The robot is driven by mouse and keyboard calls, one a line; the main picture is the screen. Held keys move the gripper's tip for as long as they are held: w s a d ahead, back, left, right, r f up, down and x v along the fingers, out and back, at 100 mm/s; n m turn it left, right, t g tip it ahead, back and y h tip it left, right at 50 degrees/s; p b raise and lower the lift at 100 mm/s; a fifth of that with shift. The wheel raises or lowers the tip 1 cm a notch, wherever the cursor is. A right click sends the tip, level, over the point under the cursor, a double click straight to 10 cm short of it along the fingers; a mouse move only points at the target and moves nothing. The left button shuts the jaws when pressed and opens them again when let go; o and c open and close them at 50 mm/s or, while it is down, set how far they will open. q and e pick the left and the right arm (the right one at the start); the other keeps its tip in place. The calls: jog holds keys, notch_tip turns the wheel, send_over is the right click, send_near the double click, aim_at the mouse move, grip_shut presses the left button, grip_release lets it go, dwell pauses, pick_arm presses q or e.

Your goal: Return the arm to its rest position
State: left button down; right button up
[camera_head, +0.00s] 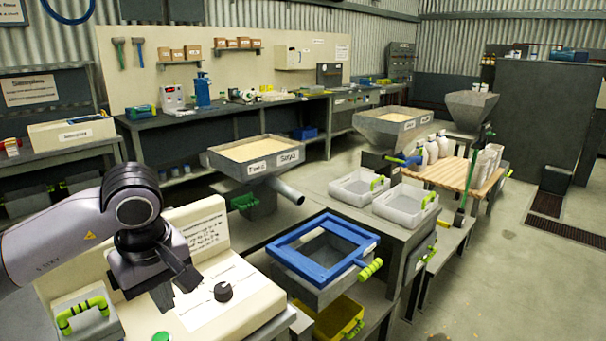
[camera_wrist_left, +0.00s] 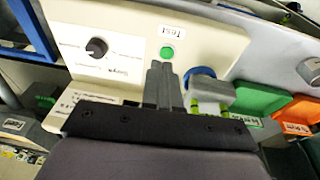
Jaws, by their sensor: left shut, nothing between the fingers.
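My left arm (camera_head: 60,240) reaches in from the left in the head view. Its gripper (camera_head: 174,288) points down over the cream control panel, to the left of the black knob (camera_head: 223,291). In the left wrist view the two dark fingers of my left gripper (camera_wrist_left: 163,72) are together, with nothing between them. Their tips appear just below the green button (camera_wrist_left: 166,53) in that picture; I cannot tell the exact gap to the panel. The black knob (camera_wrist_left: 97,47) is left of the fingers there. My right gripper is in neither view.
A box with a green handle (camera_head: 84,318) is beneath the arm. Two white trays (camera_head: 405,205) are further right. Open floor (camera_head: 520,270) lies at the far right.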

pick_arm(q)
jog(key=s+d+f+n+g+h, duration=0.1)
jog(key=s+d+f+g+h, duration=0.1)
jog(key=s+d+h, duration=0.45)
jog(key=s+d+f+n+g+h, duration=0.1)
jog(key=d+f+g+h, duration=0.15)
jog(key=d, duration=0.75)
jog(key=s+d+r+n+t+h, duration=0.25)
jog(key=d+r+n+h, duration=0.4)
jog(key=n+h, duration=0.7)
jog(key=w+a+f+n+t+y+p, duration=0.1)
jog(key=w+a+f+n+t+y, duration=0.35)
jog(key=n+t, duration=0.7)
jog(key=w+a+f+n+t+y, duration=0.35)
jog(key=a+n+t+y, duration=0.2)
jog(key=n, duration=1.05)
jog(key=s+a+f+n+g+y, duration=0.2)
jog(key=s+a+f+n+y, duration=0.1)
jog(key=f, duration=0.4)
jog(key=s+a+f+n+g+y, duration=0.2)
jog(key=s+a+f+n+y, duration=0.1)
jog(key=s+f+n, duration=0.3)
jog(key=s+a+f+n+g+y, duration=0.2)
jog(key=s+f+n+y, duration=0.1)
jog(key=f+n, duration=0.4)
notch_tip(320, 180, down, 3)
jog(key=shift+s+a+r+n+p, duration=0.1)
jog(key=shift+s+a+n+p, duration=0.3)
jog(key=shift+s, duration=0.45)
